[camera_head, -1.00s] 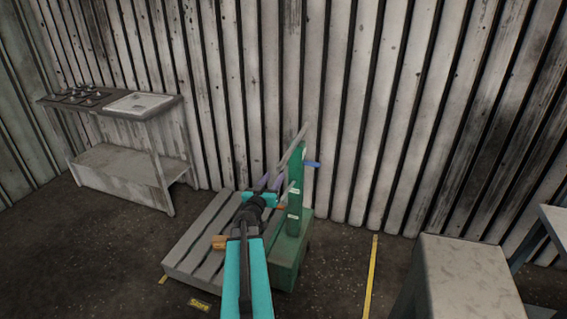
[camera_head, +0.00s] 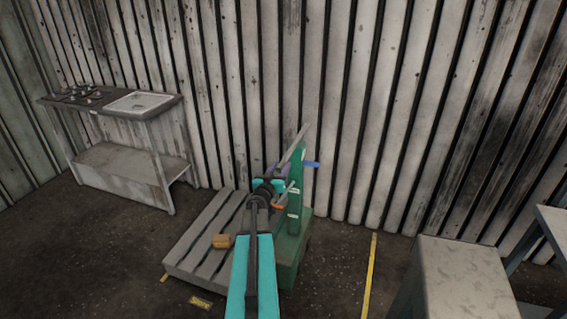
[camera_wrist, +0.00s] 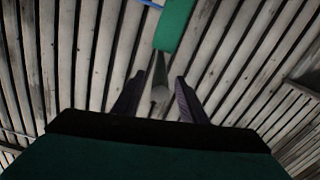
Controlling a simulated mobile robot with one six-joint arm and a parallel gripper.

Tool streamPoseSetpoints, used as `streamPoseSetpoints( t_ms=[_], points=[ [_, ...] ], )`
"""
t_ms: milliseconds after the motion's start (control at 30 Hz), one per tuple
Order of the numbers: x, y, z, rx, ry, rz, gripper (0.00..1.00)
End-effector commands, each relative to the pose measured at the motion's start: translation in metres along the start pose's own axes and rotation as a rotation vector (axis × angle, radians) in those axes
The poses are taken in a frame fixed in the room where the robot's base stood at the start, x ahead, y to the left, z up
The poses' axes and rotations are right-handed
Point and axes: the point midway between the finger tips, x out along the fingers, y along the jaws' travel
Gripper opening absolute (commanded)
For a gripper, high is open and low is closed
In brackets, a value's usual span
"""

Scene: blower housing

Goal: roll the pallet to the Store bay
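The grey slatted pallet (camera_head: 196,247) stands on the floor near the corrugated wall, with a small brown block (camera_head: 221,241) on it. At its right side is a green upright unit (camera_head: 296,215) with small labels and blue and orange levers. A long grey bar (camera_head: 297,141) slants up beside its top. My gripper (camera_head: 271,169) is in front of this bar. The yellow Store label (camera_head: 200,303) lies on the floor in front of the pallet.
A yellow floor line (camera_head: 370,270) runs right of the green unit. A grey box-like stand (camera_head: 460,270) and a table (camera_head: 552,220) are at right. Floor at left front is clear.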

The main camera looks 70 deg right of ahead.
Motion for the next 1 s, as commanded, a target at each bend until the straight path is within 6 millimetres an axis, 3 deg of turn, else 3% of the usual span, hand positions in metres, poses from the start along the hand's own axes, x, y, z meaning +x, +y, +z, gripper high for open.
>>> streamPoseSetpoints(
  t_ms=[400, 867, 1000],
  points=[
    [0.033, -0.001, -0.001, -0.001, 0.0, -0.001, 0.39],
    [0.037, 0.0, 0.0, 0.0, 0.0, -0.001, 0.39],
    [0.037, 0.0, 0.0, 0.0, 0.0, 0.0, 0.18]
  ],
)
